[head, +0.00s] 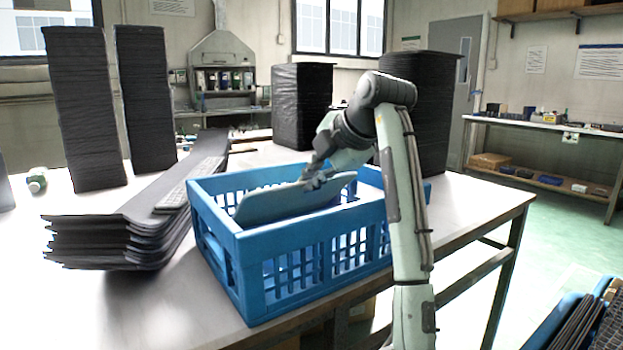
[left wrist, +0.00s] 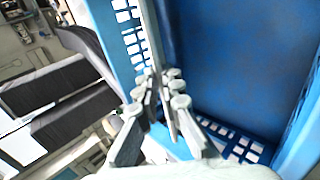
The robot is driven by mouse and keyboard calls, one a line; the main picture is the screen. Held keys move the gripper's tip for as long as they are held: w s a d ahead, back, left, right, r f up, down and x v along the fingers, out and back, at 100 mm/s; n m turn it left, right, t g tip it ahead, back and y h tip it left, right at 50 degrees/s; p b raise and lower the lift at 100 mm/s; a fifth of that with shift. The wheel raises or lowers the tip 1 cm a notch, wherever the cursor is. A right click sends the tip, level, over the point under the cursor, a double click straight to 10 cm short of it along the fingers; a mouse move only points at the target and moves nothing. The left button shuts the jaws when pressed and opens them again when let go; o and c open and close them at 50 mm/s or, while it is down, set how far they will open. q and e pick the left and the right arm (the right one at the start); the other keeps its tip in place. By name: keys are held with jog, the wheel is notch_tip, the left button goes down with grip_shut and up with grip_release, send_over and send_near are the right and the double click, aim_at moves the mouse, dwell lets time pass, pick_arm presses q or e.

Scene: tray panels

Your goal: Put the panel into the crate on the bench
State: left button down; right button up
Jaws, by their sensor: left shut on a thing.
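The blue crate (head: 245,250) stands on the bench (head: 130,300), with slotted walls and an open top. A flat grey panel (head: 285,203) with a rounded end is inside the crate, standing on edge and tilted, its upper edge about level with the rim. My left gripper (head: 314,180) is shut on the panel's upper edge, over the crate. In the left wrist view the fingers (left wrist: 163,103) close on the thin panel, with the crate's blue interior (left wrist: 235,65) beside it. The panel's lower edge is hidden by the crate wall. My right gripper is not in view.
A stack of dark panels (head: 120,243) lies left of the crate, with a lighter grey slatted piece (head: 192,182) on it. Tall black stacks (head: 80,110) stand behind, another (head: 301,105) behind the crate. The bench's right end is clear.

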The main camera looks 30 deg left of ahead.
pick_arm(q)
jog(key=shift+f, duration=0.65)
dwell(0.7)
jog(key=c, duration=1.6)
grip_release()
jog(key=shift+v, duration=3.8)
jog(key=shift+r, duration=0.1)
